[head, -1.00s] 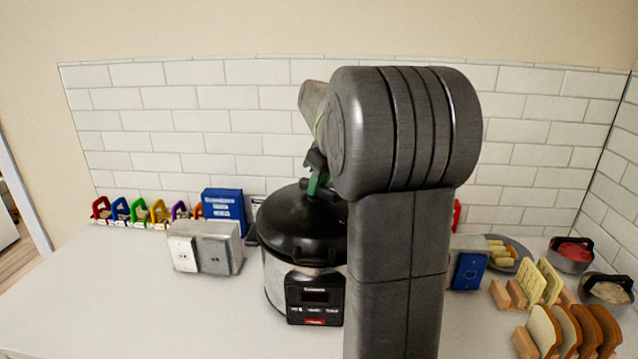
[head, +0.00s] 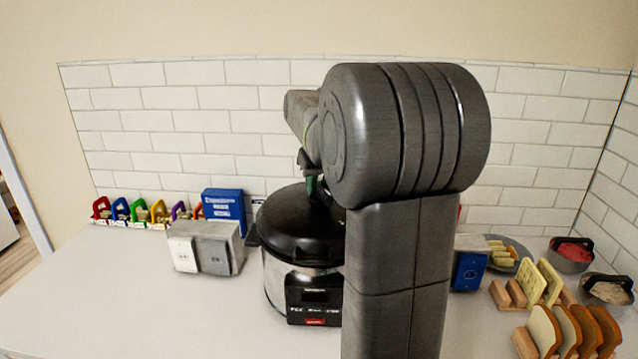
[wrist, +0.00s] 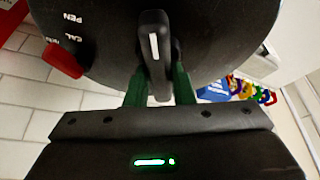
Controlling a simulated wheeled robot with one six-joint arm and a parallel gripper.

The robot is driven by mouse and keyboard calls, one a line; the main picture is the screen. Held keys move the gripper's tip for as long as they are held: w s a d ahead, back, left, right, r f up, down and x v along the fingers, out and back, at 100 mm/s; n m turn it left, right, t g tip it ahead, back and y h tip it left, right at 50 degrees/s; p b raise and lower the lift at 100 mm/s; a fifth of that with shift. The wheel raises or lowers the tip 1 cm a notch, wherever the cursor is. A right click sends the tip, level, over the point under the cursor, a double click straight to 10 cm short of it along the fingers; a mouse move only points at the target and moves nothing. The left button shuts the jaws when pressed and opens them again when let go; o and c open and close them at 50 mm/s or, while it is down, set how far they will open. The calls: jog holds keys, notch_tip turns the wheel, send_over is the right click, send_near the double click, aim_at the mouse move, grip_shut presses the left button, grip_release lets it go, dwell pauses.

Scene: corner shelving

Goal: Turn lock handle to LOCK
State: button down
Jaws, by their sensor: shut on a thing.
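The lock handle (wrist: 154,45) is a black bar with a white line on it, set on the black lid (wrist: 215,25) of the cooker. The lid carries white lettering, partly readable as "PEN", at the left in the wrist view. My gripper (wrist: 158,90) has green fingers on both sides of the handle and is shut on it. In the head view the cooker (head: 285,285) stands mid-counter, its right side behind my arm. The green fingers of my gripper (head: 312,187) reach down to the lid (head: 290,222); the handle is mostly hidden there.
A red knob (wrist: 62,60) sits at the lid's edge. Left of the cooker are a grey box with switches (head: 205,247), a blue box (head: 224,209) and several coloured padlocks (head: 140,212). Bread slices in a rack (head: 565,330) stand at right. The counter's front left is clear.

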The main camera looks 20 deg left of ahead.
jog(key=c, duration=1.2)
grip_release()
jog(key=shift+c, duration=0.2)
jog(key=b+v, duration=0.1)
jog(key=v, duration=1.3)
jog(key=shift+f, duration=0.2)
jog(key=p+x, duration=0.1)
jog(key=x, duration=1.2)
jog(key=shift+w+a+f, duration=0.15)
jog(key=shift+f, duration=0.15)
jog(key=shift+r, duration=0.15)
